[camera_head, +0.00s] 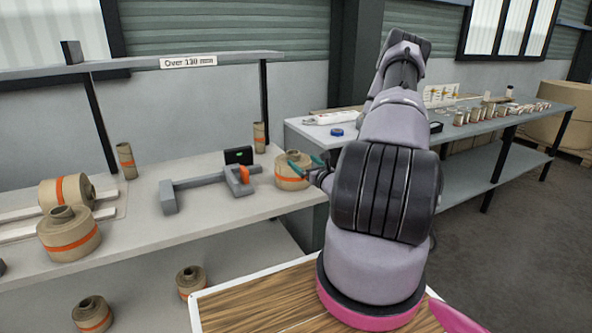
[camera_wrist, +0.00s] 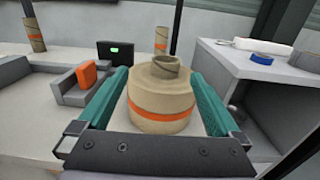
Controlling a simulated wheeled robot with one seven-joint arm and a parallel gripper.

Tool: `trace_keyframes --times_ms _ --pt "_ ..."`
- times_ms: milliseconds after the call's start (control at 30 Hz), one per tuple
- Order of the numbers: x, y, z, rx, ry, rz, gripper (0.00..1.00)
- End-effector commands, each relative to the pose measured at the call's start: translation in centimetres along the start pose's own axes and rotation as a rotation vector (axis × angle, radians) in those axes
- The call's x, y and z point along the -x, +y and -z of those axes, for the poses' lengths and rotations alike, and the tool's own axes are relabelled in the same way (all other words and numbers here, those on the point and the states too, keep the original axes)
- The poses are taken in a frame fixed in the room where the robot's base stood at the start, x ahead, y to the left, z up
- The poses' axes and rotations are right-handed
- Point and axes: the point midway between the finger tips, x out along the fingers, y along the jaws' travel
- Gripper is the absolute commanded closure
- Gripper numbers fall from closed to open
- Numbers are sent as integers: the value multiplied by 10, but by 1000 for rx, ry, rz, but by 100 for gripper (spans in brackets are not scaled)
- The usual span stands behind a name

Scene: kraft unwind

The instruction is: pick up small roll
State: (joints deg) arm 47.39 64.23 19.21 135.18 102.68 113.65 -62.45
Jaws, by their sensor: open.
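A small kraft roll (camera_wrist: 162,100) with an orange band and a raised core stands upright on the bench. In the head view the roll (camera_head: 290,176) is at the right end of the bench, partly behind my gripper (camera_head: 305,168). In the wrist view my gripper (camera_wrist: 160,110) is open, with one green finger on each side of the roll. A narrow gap seems to show on the left; I cannot tell whether either finger touches it.
A grey measuring fixture (camera_head: 205,188) with an orange block (camera_head: 243,173) is just left of the roll. A second table (camera_head: 330,137) stands close on the right.

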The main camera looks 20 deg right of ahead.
Motion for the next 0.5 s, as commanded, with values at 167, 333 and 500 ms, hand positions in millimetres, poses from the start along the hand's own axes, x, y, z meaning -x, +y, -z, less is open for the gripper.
trace_keyframes --times_ms 167,333,500 --pt "-16 -5 6 -4 7 25 0" --pt "-42 -5 7 -4 6 22 0" --pt "-55 -6 7 -5 8 22 0"
